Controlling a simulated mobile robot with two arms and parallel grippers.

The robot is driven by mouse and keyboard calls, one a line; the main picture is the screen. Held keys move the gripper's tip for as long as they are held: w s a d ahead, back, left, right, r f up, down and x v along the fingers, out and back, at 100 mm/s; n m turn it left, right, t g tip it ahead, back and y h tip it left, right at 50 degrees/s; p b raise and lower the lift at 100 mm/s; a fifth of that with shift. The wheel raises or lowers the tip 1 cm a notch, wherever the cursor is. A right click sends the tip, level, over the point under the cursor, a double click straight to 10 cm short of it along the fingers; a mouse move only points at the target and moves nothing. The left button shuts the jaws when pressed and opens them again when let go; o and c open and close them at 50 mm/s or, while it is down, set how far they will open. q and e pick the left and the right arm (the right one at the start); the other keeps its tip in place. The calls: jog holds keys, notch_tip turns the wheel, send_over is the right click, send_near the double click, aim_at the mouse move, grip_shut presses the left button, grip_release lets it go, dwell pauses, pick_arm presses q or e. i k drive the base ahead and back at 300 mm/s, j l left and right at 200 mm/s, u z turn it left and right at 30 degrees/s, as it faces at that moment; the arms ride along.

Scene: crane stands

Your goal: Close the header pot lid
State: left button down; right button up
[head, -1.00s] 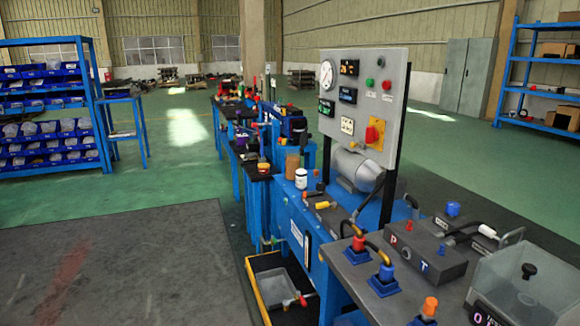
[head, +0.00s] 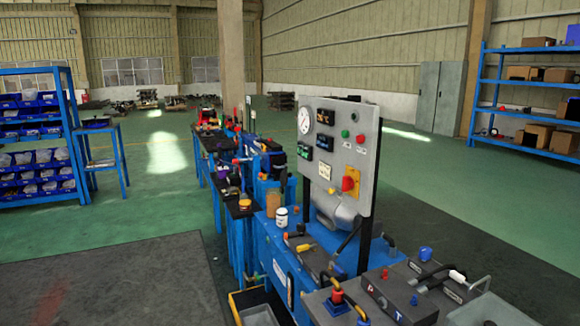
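I cannot pick out a header pot or its lid for sure. A small white jar with a dark top (head: 281,217) stands upright on the blue bench, left of the gauge panel. Whether either one is the header pot, I cannot tell. Neither of my grippers is in view.
A grey panel (head: 349,128) with a gauge and red knob rises from the bench. A grey block with hoses (head: 403,302) lies in front. Blue shelves stand left (head: 36,140) and right (head: 528,62). The green floor right of the bench is clear.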

aim_at(285, 176)
jog(key=i+j+u, duration=0.1)
jog(key=u, duration=0.3)
jog(key=i+u, duration=0.35)
jog(key=i, duration=4.55)
jog(key=i+z, duration=0.4)
jog(key=i+j+z, duration=0.2)
jog(key=z, duration=0.25)
jog(key=i+j+z, duration=0.4)
jog(key=z, duration=2.65)
